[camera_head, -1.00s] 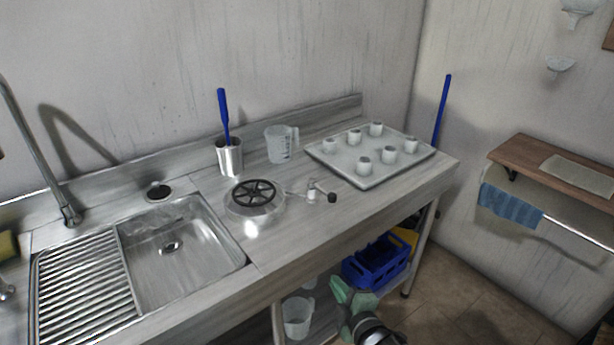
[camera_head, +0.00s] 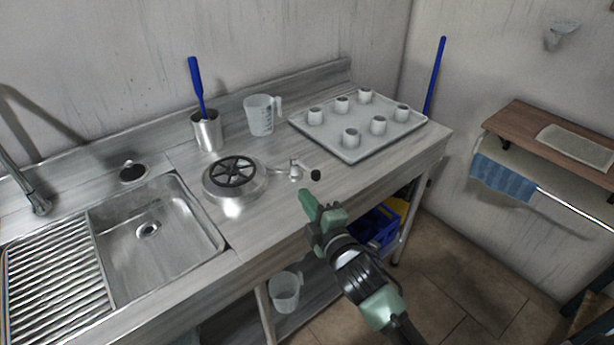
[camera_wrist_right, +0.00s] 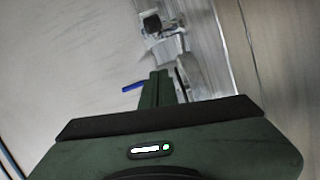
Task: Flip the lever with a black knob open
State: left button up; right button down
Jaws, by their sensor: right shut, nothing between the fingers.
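A small metal valve (camera_head: 296,170) stands on the worktop, to the right of the round gas burner (camera_head: 236,178). Its lever ends in a black knob (camera_head: 316,175), which points right in the head view. In the right wrist view the black knob (camera_wrist_right: 152,23) is near the top, beyond the fingertips. My right gripper (camera_head: 309,201) is shut and empty, in front of and below the knob in the head view, apart from it. Its closed fingers (camera_wrist_right: 158,86) also show in the right wrist view. My left gripper is not in view.
A tray (camera_head: 350,155) with several white cups lies behind the valve. A measuring jug (camera_head: 260,120) and a metal pot (camera_head: 207,133) with a blue-handled tool stand at the back. The sink (camera_head: 155,250) is at left. A blue crate (camera_head: 378,226) is below the worktop.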

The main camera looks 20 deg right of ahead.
aim_at(305, 167)
jog(key=w, duration=0.5)
jog(key=w+a, duration=0.1)
jog(key=w, duration=0.1)
jog(key=shift+w+f+p, duration=0.1)
jog(key=shift+w+p, duration=0.2)
jog(key=shift+p, duration=0.05)
jog(key=d, duration=0.2)
jog(key=shift+w+d+f+p, duration=0.25)
jog(key=shift+d+f+p, duration=0.05)
jog(key=shift+d+p, duration=0.05)
jog(key=shift+w+d+f, duration=0.1)
jog(key=shift+d, duration=0.5)
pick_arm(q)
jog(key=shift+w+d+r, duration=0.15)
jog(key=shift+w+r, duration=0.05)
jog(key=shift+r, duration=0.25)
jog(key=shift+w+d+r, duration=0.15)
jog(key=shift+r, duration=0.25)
pick_arm(e)
jog(key=shift+w, duration=0.1)
